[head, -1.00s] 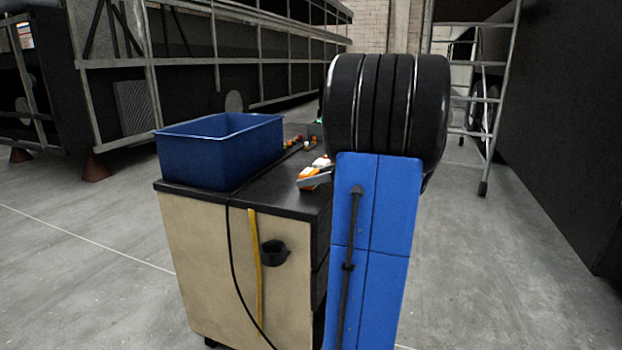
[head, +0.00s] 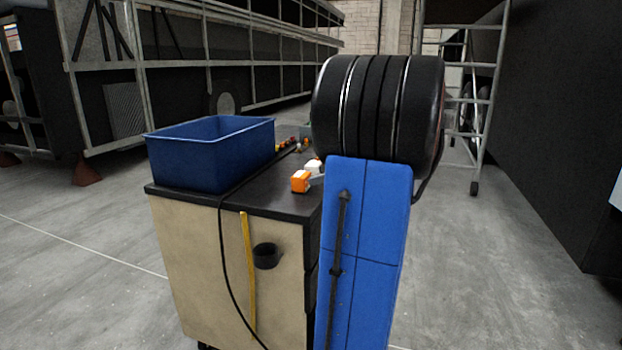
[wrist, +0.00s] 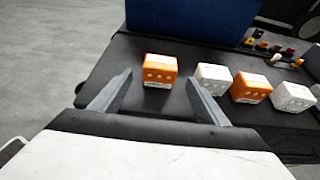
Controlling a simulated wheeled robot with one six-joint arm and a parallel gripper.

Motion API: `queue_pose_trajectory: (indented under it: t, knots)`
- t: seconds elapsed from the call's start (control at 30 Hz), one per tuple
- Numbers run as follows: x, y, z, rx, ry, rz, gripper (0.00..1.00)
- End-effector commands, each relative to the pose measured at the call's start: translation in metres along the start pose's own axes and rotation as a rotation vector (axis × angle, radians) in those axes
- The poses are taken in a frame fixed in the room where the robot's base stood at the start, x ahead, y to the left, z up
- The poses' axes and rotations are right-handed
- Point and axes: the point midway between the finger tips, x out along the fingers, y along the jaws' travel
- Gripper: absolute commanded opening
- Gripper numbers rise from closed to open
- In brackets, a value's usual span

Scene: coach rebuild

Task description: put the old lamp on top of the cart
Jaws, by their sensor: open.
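The cart (head: 235,245) has a pale front and a dark top. On its top stand small orange and white blocks with dots on their sides. I cannot tell which, if any, is the old lamp. In the wrist view, an orange block (wrist: 160,71) appears between and slightly beyond my fingertips. A white block (wrist: 212,78) is just right of the right finger, followed by another orange block (wrist: 251,88) and another white block (wrist: 293,96). My gripper (wrist: 159,80) is open and empty. In the head view my own arm hides most of it.
A blue bin (head: 208,155) takes up the left of the cart top. Small coloured parts (head: 290,145) lie behind the blocks. A ladder frame (head: 487,120) stands behind right.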

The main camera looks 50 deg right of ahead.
Motion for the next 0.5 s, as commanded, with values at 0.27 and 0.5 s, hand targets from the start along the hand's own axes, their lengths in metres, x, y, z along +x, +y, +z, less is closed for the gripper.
queue_pose_trajectory:
  t: [0.27,0.5]
  knots:
    - [-0.038,0.000,0.000,0.000,0.000,-0.002,0.68]
    - [-0.047,0.000,0.000,0.000,0.000,0.000,0.68]
